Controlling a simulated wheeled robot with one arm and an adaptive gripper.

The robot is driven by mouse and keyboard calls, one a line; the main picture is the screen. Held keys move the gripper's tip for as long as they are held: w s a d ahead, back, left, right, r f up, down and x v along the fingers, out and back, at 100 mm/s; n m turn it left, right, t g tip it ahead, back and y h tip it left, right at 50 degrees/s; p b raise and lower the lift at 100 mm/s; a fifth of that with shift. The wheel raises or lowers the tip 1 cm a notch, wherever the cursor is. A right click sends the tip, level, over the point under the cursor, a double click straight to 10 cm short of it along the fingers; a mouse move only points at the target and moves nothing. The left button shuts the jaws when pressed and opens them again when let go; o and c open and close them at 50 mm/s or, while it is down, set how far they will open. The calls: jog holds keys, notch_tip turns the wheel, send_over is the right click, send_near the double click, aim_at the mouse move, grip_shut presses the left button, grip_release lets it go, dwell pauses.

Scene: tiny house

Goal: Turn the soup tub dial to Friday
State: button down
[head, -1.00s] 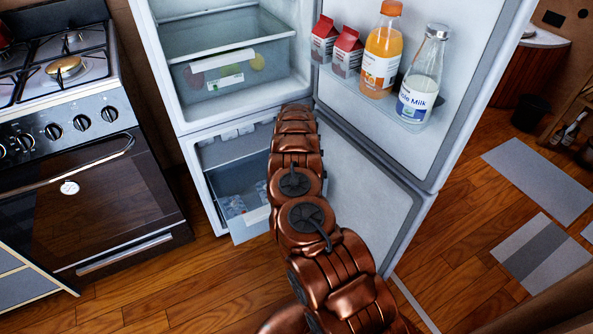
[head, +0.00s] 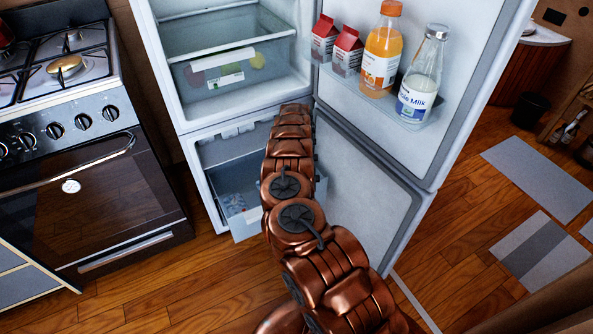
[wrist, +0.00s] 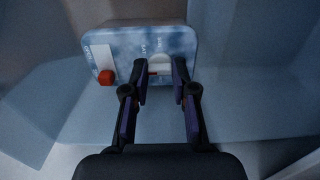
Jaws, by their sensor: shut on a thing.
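My gripper (wrist: 160,70) is shut on the dial, one finger on each side. In the head view, my arm reaches into the fridge's lower drawer (head: 240,224); my gripper and the tub are hidden there.
The fridge door (head: 372,190) stands open at right, holding two cartons, an orange bottle (head: 381,55) and a milk bottle (head: 420,85). A clear bin (head: 215,60) is above the drawer. The stove (head: 75,130) stands at left. The wooden floor in front is clear.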

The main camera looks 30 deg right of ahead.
jog(key=c, duration=0.9)
grip_release()
notch_tip(320, 180, up, 12)
jog(key=shift+a, duration=0.1)
dwell(0.5)
